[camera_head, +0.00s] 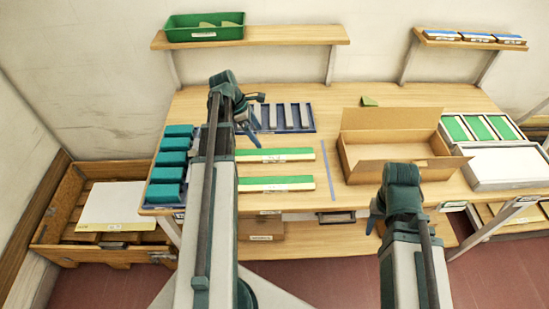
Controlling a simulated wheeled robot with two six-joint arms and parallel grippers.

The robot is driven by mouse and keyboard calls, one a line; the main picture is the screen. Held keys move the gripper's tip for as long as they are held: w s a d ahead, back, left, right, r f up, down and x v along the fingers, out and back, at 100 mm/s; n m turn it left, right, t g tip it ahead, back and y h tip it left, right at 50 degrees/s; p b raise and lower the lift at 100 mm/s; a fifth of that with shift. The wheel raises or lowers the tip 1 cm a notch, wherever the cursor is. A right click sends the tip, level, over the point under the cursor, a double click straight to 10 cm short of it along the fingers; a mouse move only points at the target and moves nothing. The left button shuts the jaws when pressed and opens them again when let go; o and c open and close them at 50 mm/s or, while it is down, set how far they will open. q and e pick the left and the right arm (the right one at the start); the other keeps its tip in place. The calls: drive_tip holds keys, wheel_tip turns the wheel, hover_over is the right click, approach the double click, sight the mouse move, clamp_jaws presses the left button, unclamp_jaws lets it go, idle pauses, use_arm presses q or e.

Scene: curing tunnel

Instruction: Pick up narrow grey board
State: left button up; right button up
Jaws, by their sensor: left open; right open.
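Several narrow grey boards (295,116) lie side by side in a dark blue slotted tray (311,129) at the back of the wooden table. My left gripper (252,120) is open at the left end of this tray, and my arm hides part of it. I cannot tell whether the gripper touches a board. My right gripper (374,216) is open and empty at the table's front edge, in front of the cardboard box. My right arm hides part of it.
Two green-topped white boards (275,184) lie mid-table beside a thin grey strip (327,172). An open cardboard box (390,120) stands right, with white trays (505,165) beyond. Teal blocks (172,158) line the left. A shelf (290,34) with a green bin (205,28) hangs above.

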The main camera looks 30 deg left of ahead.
use_arm(q)
drive_tip(key=b, duration=0.4)
approach(274, 154)
wheel_tip(274, 154, down, 3)
drive_tip(key=b+x, duration=0.1)
drive_tip(key=x, duration=0.1)
drive_tip(key=b+x, duration=0.1)
drive_tip(key=b, duration=0.1)
drive_tip(key=b+x, duration=0.2)
drive_tip(key=shift+w+d+f, duration=0.1)
drive_tip(key=shift+w+d, duration=0.3)
drive_tip(key=shift+d, duration=0.1)
drive_tip(key=c, duration=1.4)
drive_tip(key=shift+r, duration=0.25)
wheel_tip(274, 154, up, 2)
drive_tip(key=shift+p, duration=1.15)
drive_tip(key=shift+r+p, duration=0.9)
drive_tip(key=shift+r, duration=0.05)
drive_tip(key=s+d, duration=0.3)
drive_tip(key=s, duration=0.1)
drive_tip(key=s+d, duration=0.7)
drive_tip(key=shift+s+d+r+p, duration=0.4)
